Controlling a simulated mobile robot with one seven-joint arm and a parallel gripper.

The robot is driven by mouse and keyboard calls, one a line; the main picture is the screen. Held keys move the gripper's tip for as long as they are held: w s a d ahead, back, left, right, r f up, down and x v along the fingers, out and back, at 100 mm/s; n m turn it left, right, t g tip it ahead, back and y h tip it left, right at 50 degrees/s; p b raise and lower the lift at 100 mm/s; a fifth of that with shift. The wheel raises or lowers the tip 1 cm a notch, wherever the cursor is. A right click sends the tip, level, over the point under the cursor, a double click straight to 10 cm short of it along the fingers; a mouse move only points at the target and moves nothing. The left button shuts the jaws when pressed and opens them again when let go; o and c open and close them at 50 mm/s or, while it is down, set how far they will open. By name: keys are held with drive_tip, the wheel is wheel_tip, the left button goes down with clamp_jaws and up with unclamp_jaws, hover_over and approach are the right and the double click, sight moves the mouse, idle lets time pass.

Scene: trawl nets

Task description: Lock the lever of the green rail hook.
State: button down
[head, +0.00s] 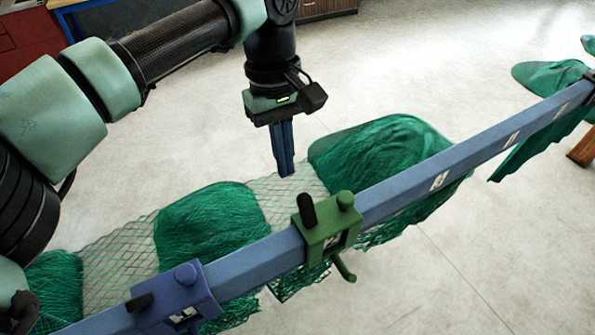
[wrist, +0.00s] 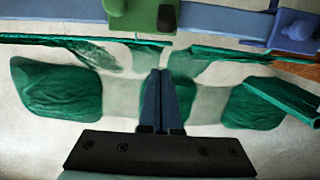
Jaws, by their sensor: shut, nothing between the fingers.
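The green rail hook (head: 327,240) sits around the blue rail near the middle of the head view. Its black lever (head: 307,210) sticks up from the left side of the hook's top, beside a round green knob (head: 345,199). A green hook arm hangs below. In the wrist view the green hook (wrist: 135,20) is cut off by the top edge, with its lever (wrist: 166,18) on its right side. My gripper (head: 287,172) is shut and empty, pointing down behind the rail. It is apart from the hook; its fingers also show in the wrist view (wrist: 160,75).
The blue rail (head: 405,199) runs diagonally across the head view. A blue-violet hook (head: 180,291) sits on it at lower left, its black lever (head: 139,302) lying low along the rail. Green nets (head: 210,225) hang below and behind the rail, under my gripper. Floor behind is open.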

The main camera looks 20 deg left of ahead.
sight(307, 210)
drive_tip(key=s+d+p, duration=0.1)
drive_tip(key=s+d+f+p, duration=0.1)
drive_tip(key=d+p, duration=0.1)
drive_tip(key=shift+s+d, duration=0.1)
drive_tip(key=shift+s, duration=0.1)
drive_tip(key=shift+b, duration=0.4)
